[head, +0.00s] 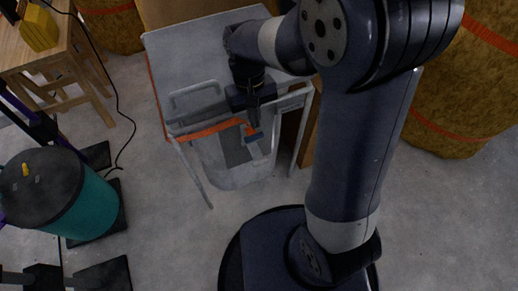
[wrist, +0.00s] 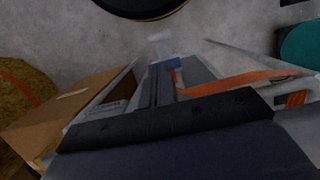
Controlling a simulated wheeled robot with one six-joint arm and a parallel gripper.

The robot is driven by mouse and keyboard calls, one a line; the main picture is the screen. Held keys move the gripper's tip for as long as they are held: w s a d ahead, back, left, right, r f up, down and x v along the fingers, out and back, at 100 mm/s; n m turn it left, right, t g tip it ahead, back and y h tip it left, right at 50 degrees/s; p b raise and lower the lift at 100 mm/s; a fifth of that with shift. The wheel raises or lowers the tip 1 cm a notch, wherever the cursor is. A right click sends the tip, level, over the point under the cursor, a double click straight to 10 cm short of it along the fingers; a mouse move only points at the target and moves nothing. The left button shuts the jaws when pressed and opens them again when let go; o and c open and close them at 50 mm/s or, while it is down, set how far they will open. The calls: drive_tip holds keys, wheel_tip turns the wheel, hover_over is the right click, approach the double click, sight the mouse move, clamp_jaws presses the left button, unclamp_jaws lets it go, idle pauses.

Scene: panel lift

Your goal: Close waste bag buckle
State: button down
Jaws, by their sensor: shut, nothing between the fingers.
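A pale grey waste bag (head: 205,60) hangs in a metal tube frame (head: 184,160). An orange strap (head: 205,131) runs across its front and also shows in the wrist view (wrist: 235,80). My gripper (head: 252,119) points down, shut and empty, right at the blue piece. In the wrist view its dark fingers (wrist: 160,82) end beside this piece; whether they touch it I cannot tell.
A brown cardboard box (wrist: 70,110) stands close beside the frame. A teal drum with a black lid (head: 85,205) stands at the left. A wooden table (head: 50,60) is at the upper left. Large brown sacks (head: 455,90) stand at the right.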

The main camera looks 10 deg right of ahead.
sight(260, 160)
drive_tip(key=b+x, duration=0.5)
drive_tip(key=x, duration=0.9)
drive_tip(key=shift+d+f, duration=0.1)
drive_tip(key=shift+f, duration=0.05)
